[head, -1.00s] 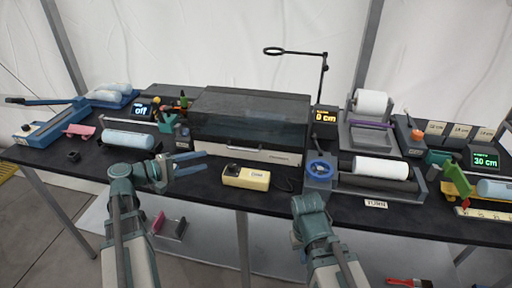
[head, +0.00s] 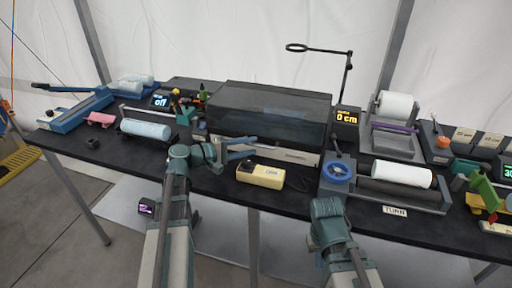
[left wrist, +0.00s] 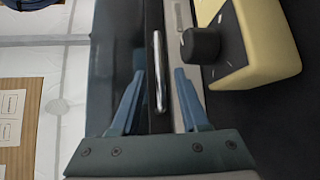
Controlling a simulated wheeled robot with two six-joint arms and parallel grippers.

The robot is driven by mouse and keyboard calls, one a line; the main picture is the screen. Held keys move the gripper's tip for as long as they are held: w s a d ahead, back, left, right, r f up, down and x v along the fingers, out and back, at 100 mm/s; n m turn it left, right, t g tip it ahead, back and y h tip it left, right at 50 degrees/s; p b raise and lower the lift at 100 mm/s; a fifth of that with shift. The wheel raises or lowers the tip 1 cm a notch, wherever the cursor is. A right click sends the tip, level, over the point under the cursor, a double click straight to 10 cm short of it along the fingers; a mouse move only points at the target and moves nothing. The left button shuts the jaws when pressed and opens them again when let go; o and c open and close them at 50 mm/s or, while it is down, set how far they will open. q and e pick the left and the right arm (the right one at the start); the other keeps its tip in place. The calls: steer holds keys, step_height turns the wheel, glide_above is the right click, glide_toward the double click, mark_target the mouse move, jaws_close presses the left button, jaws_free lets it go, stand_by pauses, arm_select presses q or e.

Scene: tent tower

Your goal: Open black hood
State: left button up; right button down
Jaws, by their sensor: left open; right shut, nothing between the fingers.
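The black hood (head: 272,110) is a dark, see-through cover, lowered over a light-fronted machine at the middle of the table. My left gripper (head: 250,148) is open in front of the machine. In the left wrist view, its two blue fingers (left wrist: 160,92) stand on either side of a slim metal handle bar (left wrist: 159,65) on the hood's front edge. The fingers do not close on the bar, and I cannot tell how deep they reach around it. My right gripper (head: 328,210) is shut and empty near the front table edge; its fingers are mostly hidden.
A yellow box (head: 260,175) with a dark knob (left wrist: 200,46) lies just in front of the machine, close to the left gripper. A roller unit with a blue wheel (head: 339,170) stands to the right. A magnifier stand (head: 348,75) rises behind.

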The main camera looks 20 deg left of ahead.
arm_select(q)
steer(key=shift+x, duration=1.45)
jaws_close()
stand_by(0.4)
